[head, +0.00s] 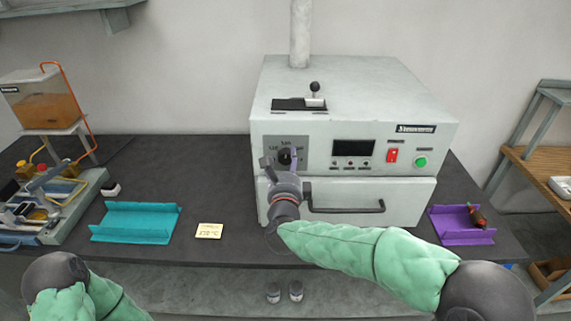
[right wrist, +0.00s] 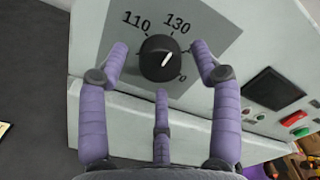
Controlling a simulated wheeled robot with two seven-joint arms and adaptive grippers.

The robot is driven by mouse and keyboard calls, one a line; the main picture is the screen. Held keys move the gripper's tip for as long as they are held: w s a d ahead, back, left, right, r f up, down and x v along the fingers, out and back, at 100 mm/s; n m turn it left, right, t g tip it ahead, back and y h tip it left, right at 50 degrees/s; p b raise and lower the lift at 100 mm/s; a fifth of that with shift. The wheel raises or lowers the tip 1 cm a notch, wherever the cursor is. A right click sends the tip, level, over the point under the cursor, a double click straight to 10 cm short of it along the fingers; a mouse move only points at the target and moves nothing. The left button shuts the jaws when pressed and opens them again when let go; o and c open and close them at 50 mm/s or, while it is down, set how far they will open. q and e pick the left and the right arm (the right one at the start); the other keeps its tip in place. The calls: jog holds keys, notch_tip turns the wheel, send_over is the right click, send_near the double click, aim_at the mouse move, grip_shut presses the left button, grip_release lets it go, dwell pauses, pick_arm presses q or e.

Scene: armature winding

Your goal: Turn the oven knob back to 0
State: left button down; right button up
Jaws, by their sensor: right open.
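The oven (head: 345,95) is a light grey box on the dark bench. Its black knob (right wrist: 157,58) sits on a grey dial plate (right wrist: 205,30) marked 110, 130 and 0. My right gripper (head: 283,164) is in front of the knob. Its purple fingers are spread open, with the knob framed between them in the right wrist view; contact is not visible. In the head view the gripper partly hides the knob. My left gripper is out of view.
The oven front has a display (head: 354,148), a red switch (head: 392,156), a green button (head: 421,162) and a drawer handle (head: 345,209) below. A teal tray (head: 135,222) and yellow note (head: 209,231) lie left. A purple tray (head: 461,232) lies right.

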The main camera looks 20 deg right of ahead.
jog(key=shift+w+d, duration=0.1)
jog(key=shift+w, duration=0.25)
jog(key=c, duration=1.1)
jog(key=shift+c, duration=0.3)
